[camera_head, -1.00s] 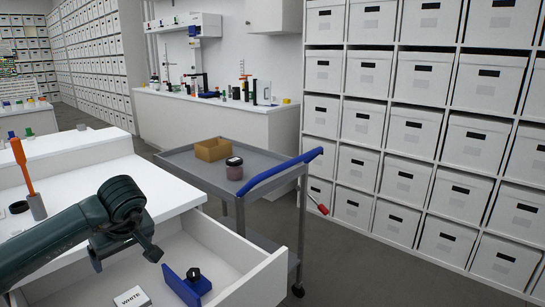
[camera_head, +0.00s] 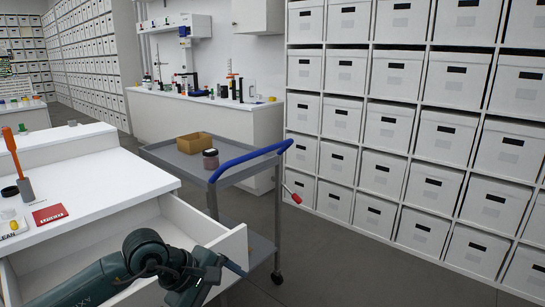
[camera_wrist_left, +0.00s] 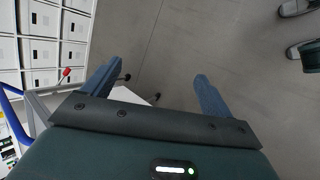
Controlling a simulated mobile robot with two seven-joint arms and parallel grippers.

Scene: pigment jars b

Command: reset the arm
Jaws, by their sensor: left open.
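My left arm reaches in from the bottom left of the head view, across the open white drawer (camera_head: 205,226). My left gripper (camera_head: 230,266) is at the drawer's front right corner, seen mostly side-on, with a blue finger pointing right. In the left wrist view the left gripper (camera_wrist_left: 154,88) has its two blue fingers wide apart, with grey floor and nothing held between them. A white corner, likely of the drawer, shows beside the left finger there. The arm hides much of the drawer's inside. My right gripper is not in view.
A grey cart (camera_head: 172,157) with a blue handle (camera_head: 245,160) stands just behind the drawer, carrying a tan box (camera_head: 195,143) and a dark-lidded jar (camera_head: 211,159). A red card (camera_head: 50,214) lies on the white counter (camera_head: 95,190). Box shelves fill the right; floor before them is clear.

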